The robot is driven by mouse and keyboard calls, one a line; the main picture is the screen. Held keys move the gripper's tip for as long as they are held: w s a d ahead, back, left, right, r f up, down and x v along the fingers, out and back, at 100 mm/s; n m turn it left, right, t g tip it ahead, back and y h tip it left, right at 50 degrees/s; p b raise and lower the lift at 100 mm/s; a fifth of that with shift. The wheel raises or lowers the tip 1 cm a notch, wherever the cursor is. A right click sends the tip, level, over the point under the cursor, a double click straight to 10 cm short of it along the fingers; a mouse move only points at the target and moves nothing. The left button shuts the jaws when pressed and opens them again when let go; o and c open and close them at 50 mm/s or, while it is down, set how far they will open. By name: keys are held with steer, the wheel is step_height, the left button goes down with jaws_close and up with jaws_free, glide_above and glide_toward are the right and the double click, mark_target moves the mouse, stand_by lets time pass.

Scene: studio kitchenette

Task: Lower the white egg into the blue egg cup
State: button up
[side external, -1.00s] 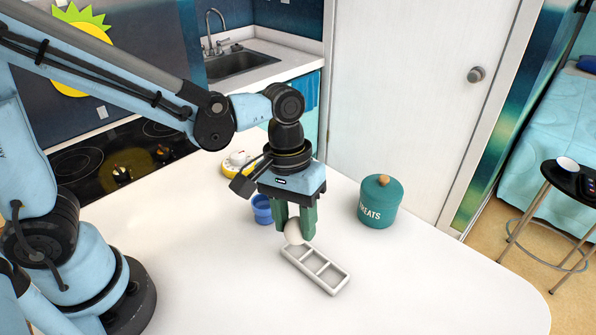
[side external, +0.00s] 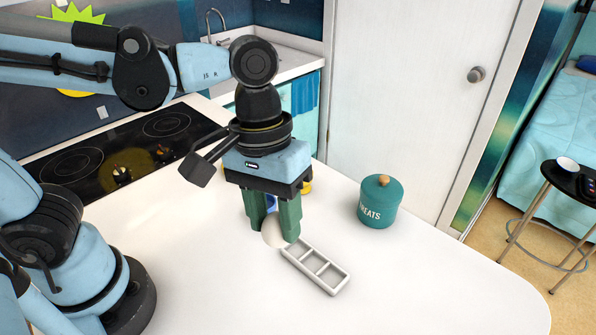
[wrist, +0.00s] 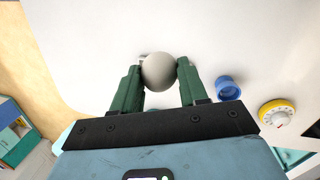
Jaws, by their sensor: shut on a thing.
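The white egg (side external: 273,231) is held between the green fingers of my gripper (side external: 275,222), raised above the counter. In the wrist view the egg (wrist: 159,71) sits between both fingertips of my gripper (wrist: 159,75). The blue egg cup (wrist: 228,88) stands on the counter to the right of the egg in the wrist view. In the side view the cup (side external: 270,203) is mostly hidden behind my fingers, with only a bit of blue showing between them.
A white tray with square compartments (side external: 303,253) lies on the counter just right of my gripper. A teal treats jar (side external: 379,203) stands farther right. A yellow and white dial timer (wrist: 277,113) is beside the cup. The front counter is clear.

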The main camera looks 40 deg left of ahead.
steer(key=w+a+f, duration=0.2)
steer(key=w+a, duration=0.2)
steer(key=a, duration=0.3)
steer(key=w+a+f, duration=0.1)
steer(key=w+a, duration=0.4)
steer(key=a, duration=0.3)
steer(key=shift+f, duration=0.4)
steer(key=shift+w+d+f, duration=0.1)
steer(key=shift+f, duration=0.9)
steer(key=shift+f, duration=1.7)
stand_by(0.9)
steer(key=o, duration=1.1)
steer(key=shift+o, duration=0.2)
